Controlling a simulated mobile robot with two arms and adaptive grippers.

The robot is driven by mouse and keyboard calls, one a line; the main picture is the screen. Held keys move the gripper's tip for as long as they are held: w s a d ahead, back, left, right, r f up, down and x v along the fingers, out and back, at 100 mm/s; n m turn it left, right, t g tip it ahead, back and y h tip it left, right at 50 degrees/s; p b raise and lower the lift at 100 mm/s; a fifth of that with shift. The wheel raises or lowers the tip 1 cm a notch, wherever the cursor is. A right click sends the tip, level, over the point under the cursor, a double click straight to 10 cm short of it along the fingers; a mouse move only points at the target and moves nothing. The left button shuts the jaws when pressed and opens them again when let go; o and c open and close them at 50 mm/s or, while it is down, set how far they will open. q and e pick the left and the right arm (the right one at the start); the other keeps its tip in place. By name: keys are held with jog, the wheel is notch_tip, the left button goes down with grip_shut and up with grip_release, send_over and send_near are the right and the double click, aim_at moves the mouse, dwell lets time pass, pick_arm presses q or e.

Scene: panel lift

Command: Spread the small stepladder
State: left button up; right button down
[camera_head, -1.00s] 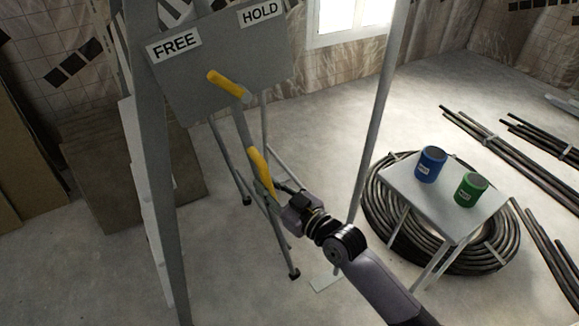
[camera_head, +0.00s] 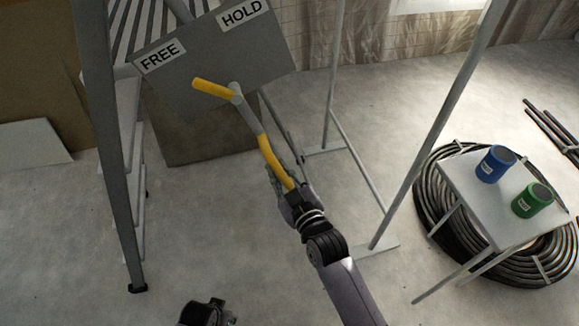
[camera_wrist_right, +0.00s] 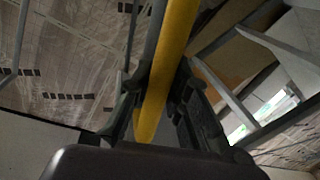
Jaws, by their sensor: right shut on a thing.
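A grey ladder-like frame (camera_head: 121,180) with pale treads and a dark foot stands upright at the left of the head view; I cannot tell how far its legs are spread. A grey plate (camera_head: 185,95) labelled FREE and HOLD is beside it. A lever (camera_head: 247,122) on the plate has a short yellow grip (camera_head: 210,88) and a long yellow handle (camera_head: 272,158). My right gripper (camera_head: 285,183) is shut on the long handle, which also runs between its fingers in the right wrist view (camera_wrist_right: 165,75). A dark part, probably my left gripper (camera_head: 205,312), shows at the bottom edge.
A small white table (camera_head: 480,205) holds a blue can (camera_head: 495,164) and a green can (camera_head: 532,200) beside a coiled black hose (camera_head: 435,215). A thin grey post (camera_head: 440,120) rises right of my right arm. The floor between ladder and arm is clear.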

jog(key=shift+s+a+f, duration=0.35)
jog(key=shift+f, duration=0.15)
jog(key=c, duration=2)
grip_release()
jog(key=o, duration=0.4)
jog(key=shift+a+r, duration=0.1)
jog(key=shift+a, duration=0.15)
jog(key=shift+o, duration=0.6)
jog(key=shift+w+d+r, duration=0.1)
jog(key=shift+w+r, duration=0.05)
jog(key=shift+r, duration=0.1)
jog(key=v, duration=1.2)
jog(key=shift+d, duration=0.1)
